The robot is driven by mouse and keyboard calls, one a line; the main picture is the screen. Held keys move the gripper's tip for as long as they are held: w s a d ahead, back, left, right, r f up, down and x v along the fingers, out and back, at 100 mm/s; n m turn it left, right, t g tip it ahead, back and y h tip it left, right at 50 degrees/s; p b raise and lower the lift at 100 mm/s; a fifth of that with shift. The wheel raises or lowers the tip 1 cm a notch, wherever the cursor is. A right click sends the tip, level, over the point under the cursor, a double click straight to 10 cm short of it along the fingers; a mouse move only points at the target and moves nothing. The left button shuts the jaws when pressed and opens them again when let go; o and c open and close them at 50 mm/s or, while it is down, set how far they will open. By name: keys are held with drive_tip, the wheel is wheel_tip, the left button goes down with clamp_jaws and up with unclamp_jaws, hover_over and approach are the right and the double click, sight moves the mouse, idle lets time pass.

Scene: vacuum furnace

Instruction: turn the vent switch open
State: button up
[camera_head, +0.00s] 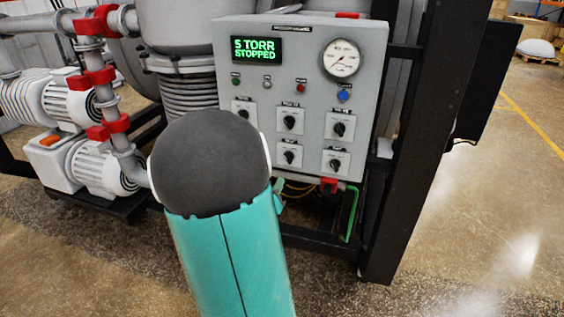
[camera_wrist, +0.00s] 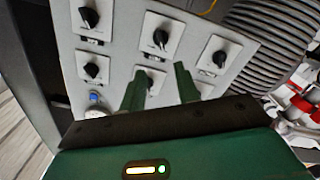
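The grey control panel (camera_head: 372,60) carries two rows of black rotary switches on white plates; their labels are too small to read, so I cannot tell which is the vent switch. In the head view, upper middle (camera_head: 290,121), upper right (camera_head: 338,129), lower middle (camera_head: 289,157) and lower right (camera_head: 333,164) switches show. The wrist view shows the panel roughly upside down. There my gripper (camera_wrist: 160,68) is open, its two green fingers apart and nothing held. One switch (camera_wrist: 150,84) shows partly between the fingers; contact is unclear. Another switch (camera_wrist: 160,38) lies just beyond the fingertips.
The display (camera_head: 256,49) reads "5 TORR STOPPED". A round gauge (camera_head: 341,58) and a blue button (camera_head: 343,95) sit on the panel. A black frame post (camera_head: 408,150) stands right of it, pumps (camera_head: 100,170) left. My arm hides the panel's lower left.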

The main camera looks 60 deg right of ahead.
sight(287, 159)
drive_tip(key=d, duration=0.4)
drive_tip(key=w+d, duration=0.1)
drive_tip(key=d, duration=0.3)
drive_tip(key=w+d, duration=0.1)
drive_tip(key=d, duration=0.3)
drive_tip(key=shift+w+d, duration=0.1)
drive_tip(key=shift+d, duration=0.25)
clamp_jaws()
